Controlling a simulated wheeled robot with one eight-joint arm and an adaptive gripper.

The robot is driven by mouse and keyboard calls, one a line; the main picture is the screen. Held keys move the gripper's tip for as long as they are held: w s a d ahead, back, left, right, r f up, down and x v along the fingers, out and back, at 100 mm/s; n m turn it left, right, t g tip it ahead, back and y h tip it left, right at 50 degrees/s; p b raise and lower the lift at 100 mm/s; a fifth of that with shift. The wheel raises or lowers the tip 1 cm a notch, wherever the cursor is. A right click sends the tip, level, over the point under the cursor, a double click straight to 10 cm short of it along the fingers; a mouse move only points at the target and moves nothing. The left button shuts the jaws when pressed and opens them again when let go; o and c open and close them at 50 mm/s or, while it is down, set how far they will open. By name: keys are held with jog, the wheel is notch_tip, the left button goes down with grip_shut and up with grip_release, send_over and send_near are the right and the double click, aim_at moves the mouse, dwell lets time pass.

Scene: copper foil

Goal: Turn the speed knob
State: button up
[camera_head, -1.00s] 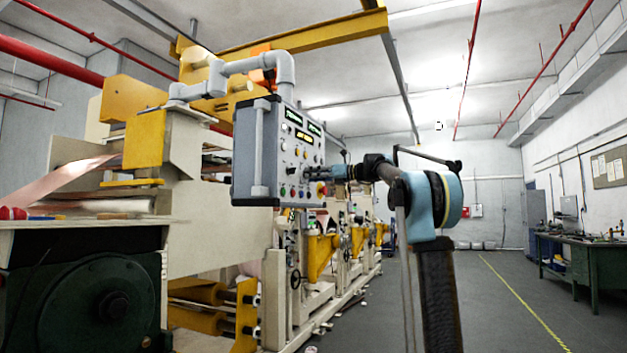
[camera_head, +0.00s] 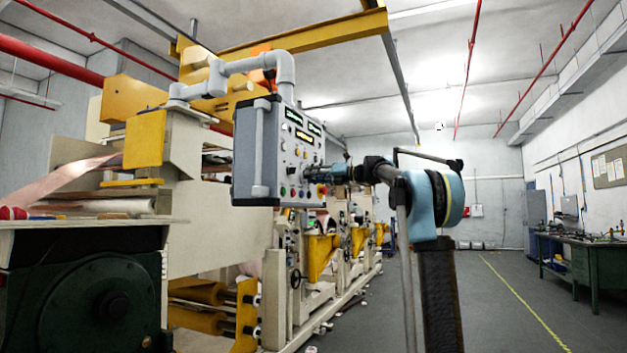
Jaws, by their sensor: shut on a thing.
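The grey control panel (camera_head: 262,150) hangs from a pipe arm at the middle of the view. Its face carries lit displays (camera_head: 304,136) and several coloured buttons and knobs. My gripper (camera_head: 308,174) is at the lower right part of the panel face, with its fingertips against the panel. It is shut on a small knob there, which the fingers mostly hide. I cannot read the knob's label or its angle from here.
The grey pipe arm (camera_head: 240,66) holds the panel from above. A large cream and yellow foil machine (camera_head: 215,235) stands to the left and behind. A green workbench (camera_head: 590,262) is at the far right. The floor (camera_head: 490,310) between is clear.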

jog(key=shift+w+d+f, duration=0.1)
jog(key=o, duration=1.1)
jog(key=shift+w, duration=0.1)
jog(key=shift+c, duration=0.2)
jog(key=v, duration=1.2)
jog(key=shift+f, duration=0.1)
